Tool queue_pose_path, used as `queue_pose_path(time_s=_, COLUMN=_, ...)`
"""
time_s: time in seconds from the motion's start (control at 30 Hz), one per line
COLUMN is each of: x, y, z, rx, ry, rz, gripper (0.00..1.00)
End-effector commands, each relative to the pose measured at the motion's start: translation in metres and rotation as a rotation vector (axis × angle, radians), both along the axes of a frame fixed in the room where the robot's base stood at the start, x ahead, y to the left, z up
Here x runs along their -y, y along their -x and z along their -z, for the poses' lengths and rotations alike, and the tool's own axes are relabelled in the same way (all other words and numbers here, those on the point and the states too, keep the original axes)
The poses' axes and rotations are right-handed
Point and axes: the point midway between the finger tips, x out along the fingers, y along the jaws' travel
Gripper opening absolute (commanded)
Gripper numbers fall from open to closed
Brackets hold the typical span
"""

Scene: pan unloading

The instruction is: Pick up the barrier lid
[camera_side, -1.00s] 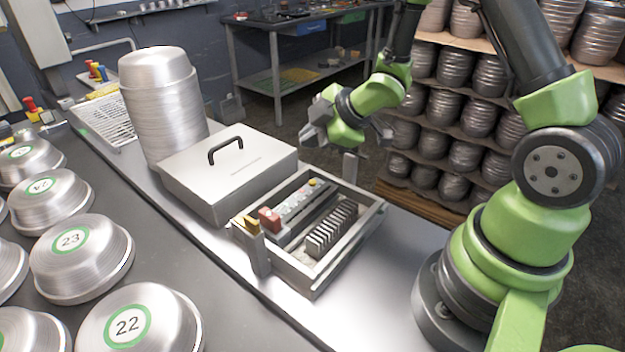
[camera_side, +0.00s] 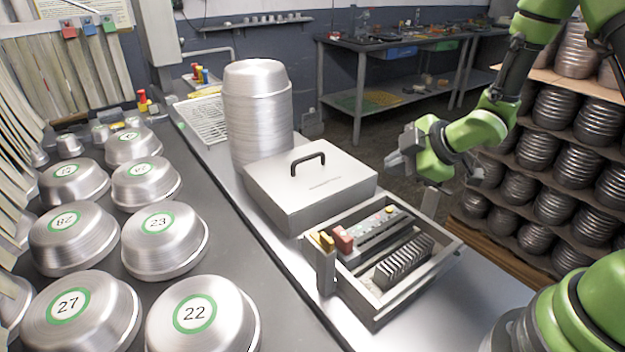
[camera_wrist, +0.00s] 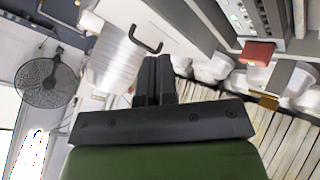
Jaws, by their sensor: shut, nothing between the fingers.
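The barrier lid appears to be the flat grey metal cover (camera_side: 335,178) with a black arched handle (camera_side: 308,162), resting on a box in the middle of the bench. The handle also shows in the wrist view (camera_wrist: 146,40), just beyond and left of my fingertips. My gripper (camera_side: 400,158) is behind and to the right of the lid in the side view, apart from it. In the wrist view, my gripper (camera_wrist: 158,62) has its two black fingers together with nothing between them.
An open tray (camera_side: 452,250) with slotted plates and coloured blocks stands right of the lid. A tall pan stack (camera_side: 260,115) stands behind it. Numbered pans (camera_side: 165,240) fill the left. Shelves of pans (camera_side: 555,110) stand right, beyond the bench.

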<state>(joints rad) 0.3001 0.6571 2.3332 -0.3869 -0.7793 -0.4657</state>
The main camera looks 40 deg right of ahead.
Motion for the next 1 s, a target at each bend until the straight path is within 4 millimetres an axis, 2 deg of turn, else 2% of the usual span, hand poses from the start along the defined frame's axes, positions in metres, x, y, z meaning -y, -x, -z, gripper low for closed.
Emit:
queue_pose_path(time_s=0.47, x=0.0, y=0.0, z=0.0, rx=0.0, ry=0.0, rz=0.0, gripper=0.0)
queue_pose_path(time_s=0.67, x=0.0, y=0.0, z=0.0, rx=0.0, ry=0.0, rz=0.0, gripper=0.42)
queue_pose_path(time_s=1.0, x=0.0004, y=-0.004, z=0.0002, rx=-0.01, ry=-0.028, rz=0.039, gripper=0.42)
